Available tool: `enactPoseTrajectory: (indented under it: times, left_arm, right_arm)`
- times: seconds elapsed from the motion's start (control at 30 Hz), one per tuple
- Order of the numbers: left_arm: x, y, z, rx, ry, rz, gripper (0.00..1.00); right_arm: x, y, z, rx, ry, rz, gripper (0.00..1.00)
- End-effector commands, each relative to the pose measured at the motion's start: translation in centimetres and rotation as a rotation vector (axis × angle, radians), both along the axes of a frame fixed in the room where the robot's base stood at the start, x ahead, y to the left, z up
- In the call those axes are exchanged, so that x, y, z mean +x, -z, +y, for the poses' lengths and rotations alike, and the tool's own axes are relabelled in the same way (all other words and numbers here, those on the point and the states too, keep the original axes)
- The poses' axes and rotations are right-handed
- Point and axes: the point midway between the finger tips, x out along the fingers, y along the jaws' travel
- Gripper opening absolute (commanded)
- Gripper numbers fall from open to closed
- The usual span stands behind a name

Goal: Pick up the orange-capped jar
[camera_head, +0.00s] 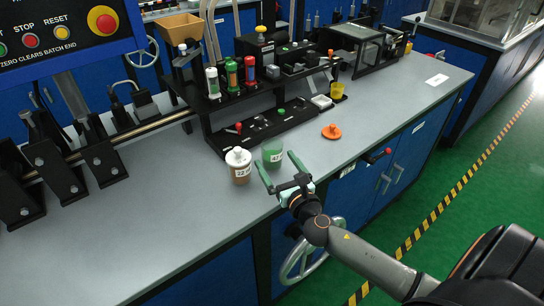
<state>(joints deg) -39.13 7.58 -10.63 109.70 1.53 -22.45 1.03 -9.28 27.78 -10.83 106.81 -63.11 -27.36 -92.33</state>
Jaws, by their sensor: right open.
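A low orange piece with a small knob (331,132) lies on the grey counter, right of the jars; it looks like a lid, and I see no jar body under it. My left gripper is not in view.
A black rack (262,122) with several colour-capped tubes stands behind the jars. A yellow cup (337,91) stands farther back. Black angled brackets (104,162) crowd the left, with a control panel (65,35) above. The grey counter (410,100) is mostly bare at right.

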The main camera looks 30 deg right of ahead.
Motion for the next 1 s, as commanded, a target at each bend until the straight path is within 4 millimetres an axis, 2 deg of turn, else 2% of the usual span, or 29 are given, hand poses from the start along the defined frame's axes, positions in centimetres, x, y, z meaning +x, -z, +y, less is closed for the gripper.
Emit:
enactPoseTrajectory:
  times: [0.4, 0.7, 1.0]
  left_arm:
    - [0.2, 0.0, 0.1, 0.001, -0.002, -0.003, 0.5]
    - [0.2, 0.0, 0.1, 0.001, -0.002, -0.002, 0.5]
    - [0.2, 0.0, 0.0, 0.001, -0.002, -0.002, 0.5]
  right_arm:
    - [4.7, 0.2, -1.5, 0.002, 0.001, 0.0, 1.0]
    - [5.0, 0.2, -1.5, 0.002, -0.001, 0.001, 0.99]
    - [4.9, 0.2, -1.5, 0.002, -0.001, 0.001, 0.65]
